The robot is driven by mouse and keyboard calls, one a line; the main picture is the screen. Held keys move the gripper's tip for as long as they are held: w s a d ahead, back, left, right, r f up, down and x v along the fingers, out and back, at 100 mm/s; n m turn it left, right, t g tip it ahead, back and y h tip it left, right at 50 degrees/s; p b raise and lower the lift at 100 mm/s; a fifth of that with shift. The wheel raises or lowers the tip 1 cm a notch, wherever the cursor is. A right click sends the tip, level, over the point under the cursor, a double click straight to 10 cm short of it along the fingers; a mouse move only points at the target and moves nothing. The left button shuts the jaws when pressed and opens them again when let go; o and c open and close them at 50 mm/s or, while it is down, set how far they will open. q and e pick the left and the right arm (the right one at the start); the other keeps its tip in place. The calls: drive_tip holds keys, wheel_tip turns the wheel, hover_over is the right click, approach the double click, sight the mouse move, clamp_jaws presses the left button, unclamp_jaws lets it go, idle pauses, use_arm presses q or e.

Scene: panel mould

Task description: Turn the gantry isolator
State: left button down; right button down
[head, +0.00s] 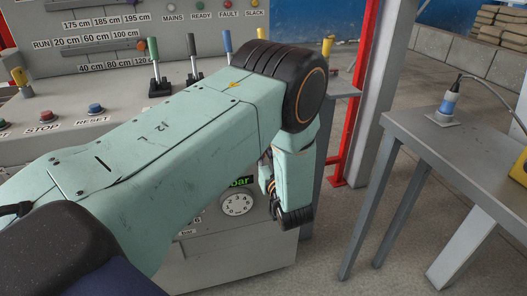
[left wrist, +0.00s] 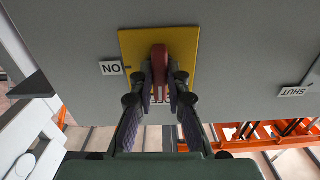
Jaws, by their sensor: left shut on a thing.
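The isolator's red handle (left wrist: 160,58) sits on a yellow square plate (left wrist: 128,48) on a grey panel in the left wrist view. The handle runs up and down in that picture, with its lower part between the fingers. My left gripper (left wrist: 160,78) is shut on the red handle. An ON label (left wrist: 111,68), upside down, is at the plate's left edge. Another label below the handle is mostly hidden by the fingers. In the head view my left arm reaches across the console and bends down at its right side; the isolator is hidden there. My right gripper is not in view.
The control console (head: 60,62) has levers and buttons, with a dial (head: 237,204) low down. A red post (head: 358,110) stands right of my arm. A grey table (head: 430,150) with a blue plug (head: 448,106) is farther right.

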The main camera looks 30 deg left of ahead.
use_arm(q)
drive_tip(key=shift+n, duration=0.3)
drive_tip(key=c, duration=1.3)
unclamp_jaws()
drive_tip(key=shift+a+f, duration=0.1)
drive_tip(key=shift+v, duration=3.75)
